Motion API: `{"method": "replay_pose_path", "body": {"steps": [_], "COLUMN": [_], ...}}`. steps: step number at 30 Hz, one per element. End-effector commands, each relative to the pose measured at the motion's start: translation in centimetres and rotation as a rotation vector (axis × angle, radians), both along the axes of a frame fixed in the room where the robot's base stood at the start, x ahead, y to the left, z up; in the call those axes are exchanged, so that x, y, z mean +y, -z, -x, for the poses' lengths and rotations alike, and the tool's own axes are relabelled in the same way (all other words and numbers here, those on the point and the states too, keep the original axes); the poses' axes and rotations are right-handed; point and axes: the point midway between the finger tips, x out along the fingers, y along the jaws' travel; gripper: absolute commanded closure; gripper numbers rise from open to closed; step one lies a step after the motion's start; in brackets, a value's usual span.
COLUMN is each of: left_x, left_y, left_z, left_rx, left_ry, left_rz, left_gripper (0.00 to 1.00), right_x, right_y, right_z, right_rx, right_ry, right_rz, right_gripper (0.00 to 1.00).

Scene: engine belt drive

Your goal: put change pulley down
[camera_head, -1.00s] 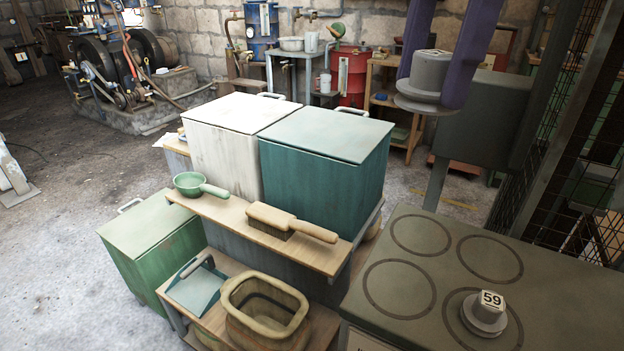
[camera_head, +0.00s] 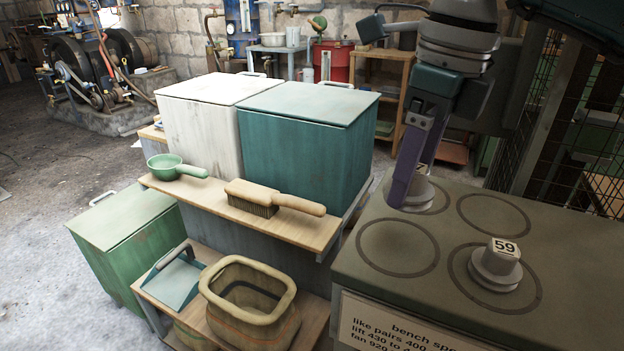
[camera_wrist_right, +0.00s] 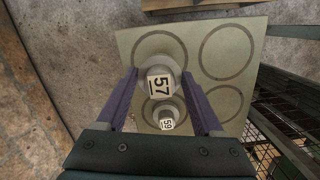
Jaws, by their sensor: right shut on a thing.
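The grey stepped pulley marked 57 (camera_wrist_right: 160,80) is between the purple fingers of my right gripper (camera_wrist_right: 162,92), which is shut on it. My right gripper (camera_head: 412,190) points down there. A second grey pulley marked 59 (camera_head: 496,268) stands upright in the front right ring. My left gripper is not in view.
The front left ring (camera_head: 397,248) and back right ring (camera_head: 494,214) are empty. A printed sign (camera_head: 400,325) is on the bench front. To the left, a wooden shelf (camera_head: 300,234) holds a brush (camera_head: 275,198) and a green ladle (camera_head: 175,168). A mesh fence (camera_head: 565,140) stands behind right.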

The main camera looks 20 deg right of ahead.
Motion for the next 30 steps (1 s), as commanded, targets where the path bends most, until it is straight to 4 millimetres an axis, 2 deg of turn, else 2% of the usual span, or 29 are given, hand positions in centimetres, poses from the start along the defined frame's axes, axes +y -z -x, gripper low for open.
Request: {"method": "replay_pose_path", "body": {"steps": [1, 3, 10, 16, 28, 29, 30], "left_x": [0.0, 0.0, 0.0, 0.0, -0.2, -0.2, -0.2], "left_y": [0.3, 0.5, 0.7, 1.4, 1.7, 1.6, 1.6], "left_z": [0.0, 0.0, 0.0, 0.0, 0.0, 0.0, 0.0], "left_rx": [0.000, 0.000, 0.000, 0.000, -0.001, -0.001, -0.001], "left_ry": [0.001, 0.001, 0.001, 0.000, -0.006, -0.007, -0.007], "left_rz": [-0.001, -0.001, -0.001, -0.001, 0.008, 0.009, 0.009], "left_gripper": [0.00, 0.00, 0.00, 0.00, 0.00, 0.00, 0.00], "right_x": [0.1, 0.0, 0.0, 0.1, 0.0, 0.0, 0.0], "right_y": [1.2, 2.2, 4.0, 7.1, 7.7, 7.5, 7.5], "right_z": [0.1, 0.1, 0.0, 0.0, 0.0, 0.0, 0.0], "right_rx": [0.004, 0.002, 0.002, 0.002, -0.001, -0.001, -0.001], "right_ry": [0.000, -0.001, -0.001, -0.001, -0.002, -0.002, -0.002], "right_rz": [-0.003, -0.001, -0.001, -0.002, 0.000, 0.000, 0.000], "right_gripper": [0.91, 0.91, 0.91, 0.91, 0.91, 0.28, 0.23]}}
